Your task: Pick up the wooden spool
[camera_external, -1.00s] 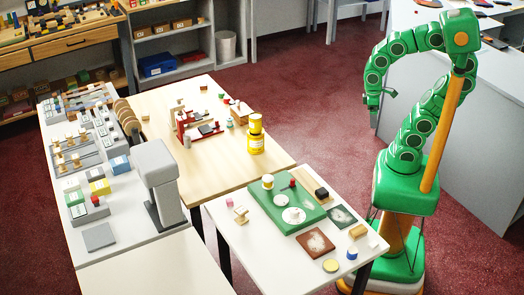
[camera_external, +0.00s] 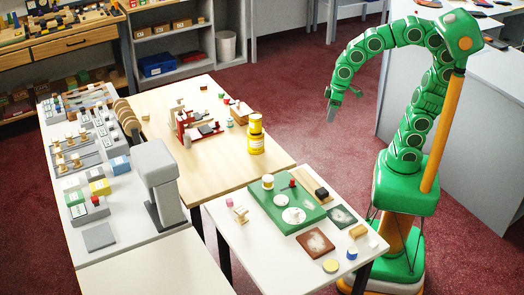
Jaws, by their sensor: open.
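A small pale wooden piece that looks like the wooden spool (camera_external: 240,214) stands near the left edge of the white table (camera_external: 232,243). It is small in the picture, so I cannot be sure of its exact shape. My gripper (camera_external: 344,106) is open and empty, at the end of my green arm. It hangs in the air to the upper right of the white table, well apart from the piece. Nothing hides the piece.
A brown square (camera_external: 316,243), a tan block (camera_external: 358,231) and yellow cans (camera_external: 256,143) are nearby. A grey column-like device (camera_external: 157,175) stands at the left.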

